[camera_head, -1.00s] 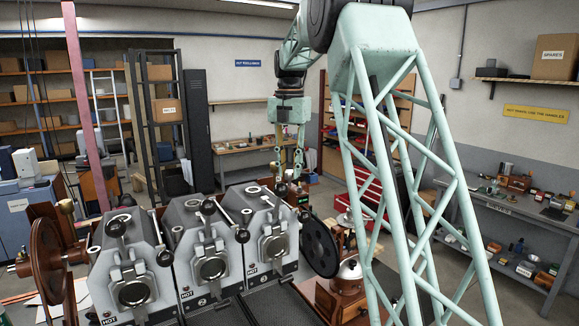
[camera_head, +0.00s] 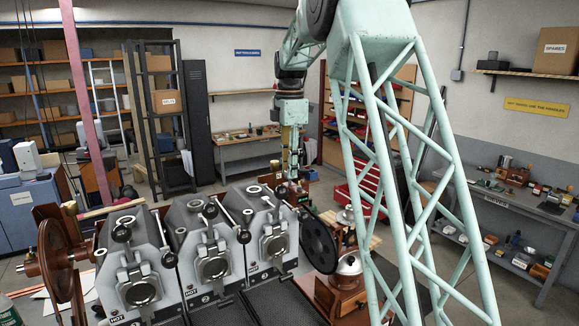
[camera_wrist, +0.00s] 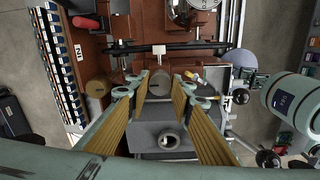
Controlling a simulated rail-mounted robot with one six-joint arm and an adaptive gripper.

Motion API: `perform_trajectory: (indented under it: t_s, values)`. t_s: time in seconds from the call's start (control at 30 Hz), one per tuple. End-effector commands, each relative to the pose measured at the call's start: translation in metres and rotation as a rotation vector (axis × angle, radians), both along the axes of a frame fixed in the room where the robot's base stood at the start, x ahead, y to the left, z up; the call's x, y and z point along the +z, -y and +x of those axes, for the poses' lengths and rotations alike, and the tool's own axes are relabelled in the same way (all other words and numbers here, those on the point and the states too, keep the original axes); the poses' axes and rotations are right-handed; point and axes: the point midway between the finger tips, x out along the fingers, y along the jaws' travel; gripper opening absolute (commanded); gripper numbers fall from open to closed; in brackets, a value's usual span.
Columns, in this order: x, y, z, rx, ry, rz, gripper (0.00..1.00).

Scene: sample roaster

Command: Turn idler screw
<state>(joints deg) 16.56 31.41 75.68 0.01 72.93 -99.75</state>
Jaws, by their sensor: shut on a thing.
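My gripper (camera_head: 292,172) points down behind the rightmost roaster barrel. In the wrist view my gripper (camera_wrist: 160,84) has its two yellow-padded fingers on either side of a grey rounded part (camera_wrist: 158,84). The idler screw cannot be told for sure; the contact at the fingertips is small and partly hidden. A grey roaster body with a round opening (camera_wrist: 169,139) is below, between the fingers.
Three grey roasters with levers, the middle one (camera_head: 205,240) among them, stand in front of my arm. A black wheel (camera_head: 319,245) is at their right, a brown wheel (camera_head: 58,262) at their left. A steel-topped grinder (camera_head: 346,278) stands at the right.

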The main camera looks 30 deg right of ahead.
Motion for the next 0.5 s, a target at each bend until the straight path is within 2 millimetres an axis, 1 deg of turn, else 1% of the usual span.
perform_trajectory:
  t_s: [0.03, 0.5]
  values:
    - [0.0026, 0.0005, 0.0003, -0.037, 0.002, -0.001, 0.11]
    - [0.0019, 0.0007, 0.0003, -0.415, 0.002, -0.001, 0.11]
